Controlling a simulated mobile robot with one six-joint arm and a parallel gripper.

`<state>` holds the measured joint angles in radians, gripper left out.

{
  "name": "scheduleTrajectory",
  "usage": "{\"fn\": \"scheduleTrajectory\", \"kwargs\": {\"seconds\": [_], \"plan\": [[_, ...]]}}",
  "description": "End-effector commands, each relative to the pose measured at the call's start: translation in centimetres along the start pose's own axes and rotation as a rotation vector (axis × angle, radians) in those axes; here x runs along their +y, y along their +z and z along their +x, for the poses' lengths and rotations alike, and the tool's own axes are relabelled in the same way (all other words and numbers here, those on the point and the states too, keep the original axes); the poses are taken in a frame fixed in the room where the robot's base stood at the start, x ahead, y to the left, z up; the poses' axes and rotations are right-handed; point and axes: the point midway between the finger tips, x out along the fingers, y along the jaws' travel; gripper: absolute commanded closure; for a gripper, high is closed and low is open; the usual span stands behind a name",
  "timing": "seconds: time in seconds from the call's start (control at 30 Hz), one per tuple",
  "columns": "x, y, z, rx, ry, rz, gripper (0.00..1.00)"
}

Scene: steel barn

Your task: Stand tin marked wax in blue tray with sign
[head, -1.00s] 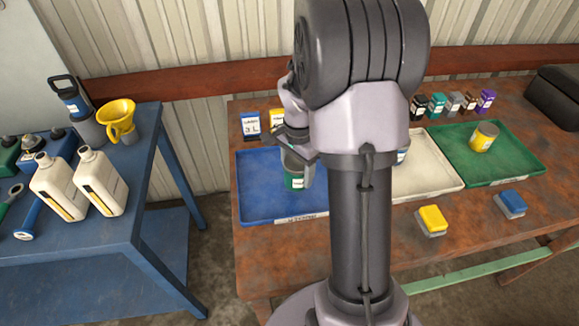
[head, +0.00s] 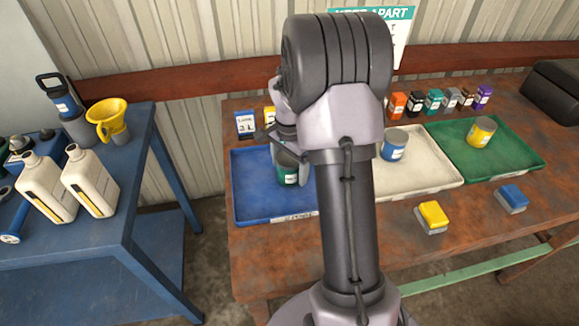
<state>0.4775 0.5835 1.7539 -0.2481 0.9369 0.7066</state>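The blue tray (head: 262,208) lies at the left of the rusty bench, with a small unreadable label on its front edge. A grey tin with a green band and white label (head: 290,177) stands upright in it, partly hidden; I cannot read its marking. My gripper (head: 290,158) points down at this tin, mostly hidden behind my arm. I cannot tell whether its fingers grip the tin or only flank it. A blue-banded tin (head: 394,145) stands in the white tray (head: 430,186). A yellow tin (head: 481,131) stands in the green tray (head: 520,160).
A blue-and-white card (head: 246,124) stands behind the blue tray. A wall sign reading "KEEP APART" (head: 401,28) is partly covered by my arm. Small bottles (head: 435,101) line the back. Yellow (head: 433,216) and blue (head: 512,198) blocks lie in front. A blue table (head: 130,200) stands left.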

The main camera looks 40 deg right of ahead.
Motion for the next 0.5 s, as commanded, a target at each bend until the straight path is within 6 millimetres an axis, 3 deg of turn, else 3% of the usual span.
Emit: {"fn": "scheduleTrajectory", "kwargs": {"seconds": [0.27, 0.5], "plan": [[0.0, 0.0, -0.8, 0.001, -0.001, 0.0, 0.16], [0.0, 0.0, -7.5, 0.002, -0.003, 0.001, 0.16]]}}
